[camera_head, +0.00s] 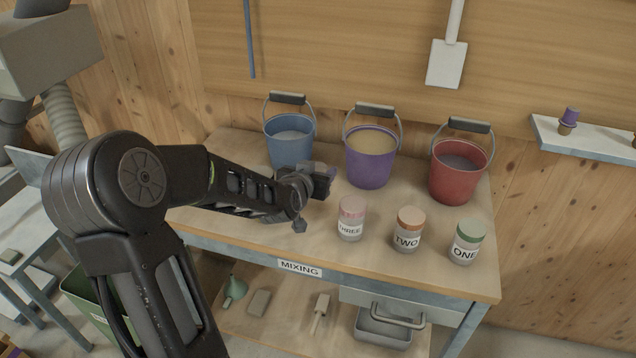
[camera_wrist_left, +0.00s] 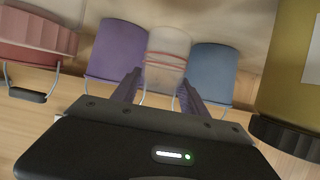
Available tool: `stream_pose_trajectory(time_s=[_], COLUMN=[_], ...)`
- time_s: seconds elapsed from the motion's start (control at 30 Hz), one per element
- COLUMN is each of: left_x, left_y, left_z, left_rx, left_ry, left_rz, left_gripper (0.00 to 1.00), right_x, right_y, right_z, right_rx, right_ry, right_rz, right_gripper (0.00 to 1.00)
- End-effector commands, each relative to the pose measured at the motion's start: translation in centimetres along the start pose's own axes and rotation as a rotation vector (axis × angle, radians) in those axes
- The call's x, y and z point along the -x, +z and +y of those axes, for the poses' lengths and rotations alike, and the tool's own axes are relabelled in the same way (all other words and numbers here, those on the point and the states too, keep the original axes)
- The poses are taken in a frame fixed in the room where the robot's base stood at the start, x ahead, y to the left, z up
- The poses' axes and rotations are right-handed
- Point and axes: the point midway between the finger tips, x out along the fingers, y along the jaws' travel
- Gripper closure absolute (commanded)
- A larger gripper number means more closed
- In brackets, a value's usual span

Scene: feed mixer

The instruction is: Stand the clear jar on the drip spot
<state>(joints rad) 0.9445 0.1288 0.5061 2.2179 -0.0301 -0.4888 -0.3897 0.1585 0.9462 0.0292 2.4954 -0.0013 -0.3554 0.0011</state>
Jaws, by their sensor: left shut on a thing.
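My left gripper (camera_head: 322,180) is above the bench, in front of the blue and purple buckets. In the left wrist view my left gripper (camera_wrist_left: 163,85) is shut on the clear jar (camera_wrist_left: 168,55), a translucent vessel with red bands between the two fingers. In the head view I cannot make out the jar at the gripper. Whether it touches the bench is unclear. I cannot pick out the drip spot in either view. My right gripper is not in view.
Blue (camera_head: 290,150), purple (camera_head: 370,165) and red (camera_head: 458,175) buckets stand along the back of the bench (camera_head: 290,242). Jars labelled THREE (camera_head: 350,222), TWO (camera_head: 408,232) and ONE (camera_head: 466,245) stand near its front. A large yellow thing (camera_wrist_left: 290,70) is close in the wrist view.

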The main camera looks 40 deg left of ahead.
Motion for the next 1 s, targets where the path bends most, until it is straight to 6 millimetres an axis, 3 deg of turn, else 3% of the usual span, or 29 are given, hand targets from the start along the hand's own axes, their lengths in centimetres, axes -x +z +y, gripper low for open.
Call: stream_pose_trajectory(time_s=[0.13,0.33,1.0], left_x=[1.2,2.1,2.2], left_y=[-3.0,-5.2,-5.4], left_z=[0.0,0.1,0.1], left_rx=[-0.003,-0.001,0.0], left_ry=[-0.001,0.0,0.001], left_rz=[0.006,0.002,0.0], left_gripper=[0.95,0.95,0.95], right_x=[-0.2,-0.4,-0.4], right_y=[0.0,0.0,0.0], right_z=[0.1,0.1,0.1], right_rx=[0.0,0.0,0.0], right_ry=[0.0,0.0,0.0], right_rz=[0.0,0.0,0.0], right_gripper=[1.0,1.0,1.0])
